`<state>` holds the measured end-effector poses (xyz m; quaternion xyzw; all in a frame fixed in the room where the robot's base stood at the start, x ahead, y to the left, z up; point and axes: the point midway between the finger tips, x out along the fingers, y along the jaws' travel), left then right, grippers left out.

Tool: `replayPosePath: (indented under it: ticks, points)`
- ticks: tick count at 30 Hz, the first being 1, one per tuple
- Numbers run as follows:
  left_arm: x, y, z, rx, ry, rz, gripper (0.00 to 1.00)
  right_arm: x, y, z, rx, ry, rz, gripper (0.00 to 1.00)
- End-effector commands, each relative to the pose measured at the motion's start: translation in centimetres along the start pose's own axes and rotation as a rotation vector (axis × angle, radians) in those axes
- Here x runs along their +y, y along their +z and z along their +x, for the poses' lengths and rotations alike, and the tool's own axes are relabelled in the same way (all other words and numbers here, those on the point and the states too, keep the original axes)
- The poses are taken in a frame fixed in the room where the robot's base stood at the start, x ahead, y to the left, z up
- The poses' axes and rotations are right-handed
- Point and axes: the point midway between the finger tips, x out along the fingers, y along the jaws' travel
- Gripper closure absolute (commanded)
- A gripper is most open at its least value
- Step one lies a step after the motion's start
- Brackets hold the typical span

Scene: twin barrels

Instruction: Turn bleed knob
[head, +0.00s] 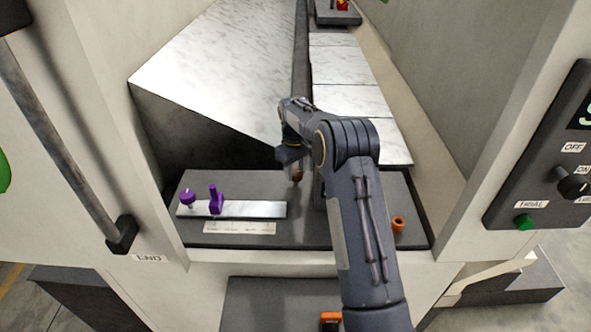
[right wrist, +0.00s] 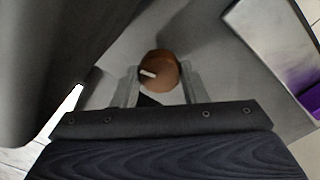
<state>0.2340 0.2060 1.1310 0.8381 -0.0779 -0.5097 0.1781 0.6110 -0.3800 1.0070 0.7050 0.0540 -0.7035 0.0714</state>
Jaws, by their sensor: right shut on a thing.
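The bleed knob, which I take to be the brown round knob (right wrist: 160,68) with a pale pointer mark, sits between the two fingers of my right gripper (right wrist: 157,85) in the right wrist view. The fingers are shut on its sides. In the head view the knob (head: 297,176) shows as a small brown piece on the dark grey panel, just below my right gripper (head: 296,165). My right arm hides part of the panel. My left gripper is not in view.
A pale plate (head: 262,209) with purple fittings (head: 215,200) lies left of the gripper. An orange ring-like part (head: 398,224) is right of my arm. Marble-like slabs (head: 345,65) rise behind. A control box (head: 550,170) with a green button hangs at the right.

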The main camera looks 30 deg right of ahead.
Motion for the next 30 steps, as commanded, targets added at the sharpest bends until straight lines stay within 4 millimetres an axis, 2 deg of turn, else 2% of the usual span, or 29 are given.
replayPosePath:
  ticks: [13,14,18,26,30]
  points:
    - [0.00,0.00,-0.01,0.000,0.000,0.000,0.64,0.03,-0.04,-0.06,0.002,0.001,0.008,0.83]
    - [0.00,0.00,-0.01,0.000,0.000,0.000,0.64,0.03,-0.04,-0.06,0.001,0.001,0.008,0.57]
    - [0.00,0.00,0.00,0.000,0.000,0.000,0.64,0.03,-0.03,-0.05,0.001,0.001,0.008,0.39]
    - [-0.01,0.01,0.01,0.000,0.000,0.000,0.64,0.02,-0.02,-0.05,0.001,0.001,0.007,0.39]
    - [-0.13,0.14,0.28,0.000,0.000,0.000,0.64,0.03,-0.06,-0.99,0.002,0.001,0.007,0.39]
